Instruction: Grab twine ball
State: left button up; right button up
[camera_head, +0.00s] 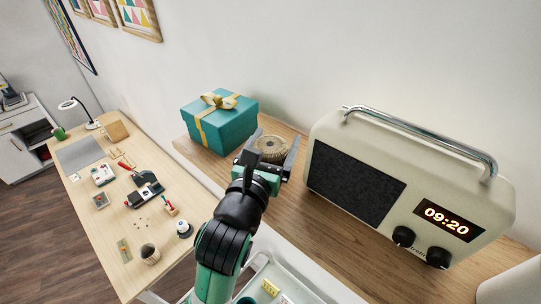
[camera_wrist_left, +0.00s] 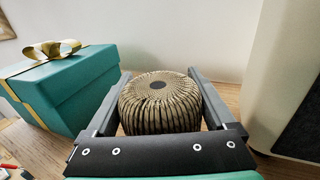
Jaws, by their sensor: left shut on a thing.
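The twine ball (camera_head: 271,148) is tan and ribbed and sits at the wooden cabinet top, between a teal gift box and a cream radio. My left gripper (camera_head: 272,142) reaches it from the front with one finger on each side. In the left wrist view the twine ball (camera_wrist_left: 160,103) fills the space between the fingers of my left gripper (camera_wrist_left: 158,90), which is shut on it. The ball looks to be at the level of the wooden surface; whether it touches the wood is hidden. My right gripper is not in view.
The teal gift box (camera_head: 222,125) with a gold bow stands close left of the ball. The cream radio (camera_head: 410,185) stands close right. The wall (camera_head: 300,60) is behind. A lower desk (camera_head: 100,215) with small tools lies to the left. Bare wood (camera_head: 300,222) shows in front.

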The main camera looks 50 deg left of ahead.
pick_arm(q)
jog(key=shift+r, duration=0.2)
notch_tip(320, 180, up, 18)
jog(key=shift+f+b, duration=0.15)
jog(key=shift+b, duration=0.45)
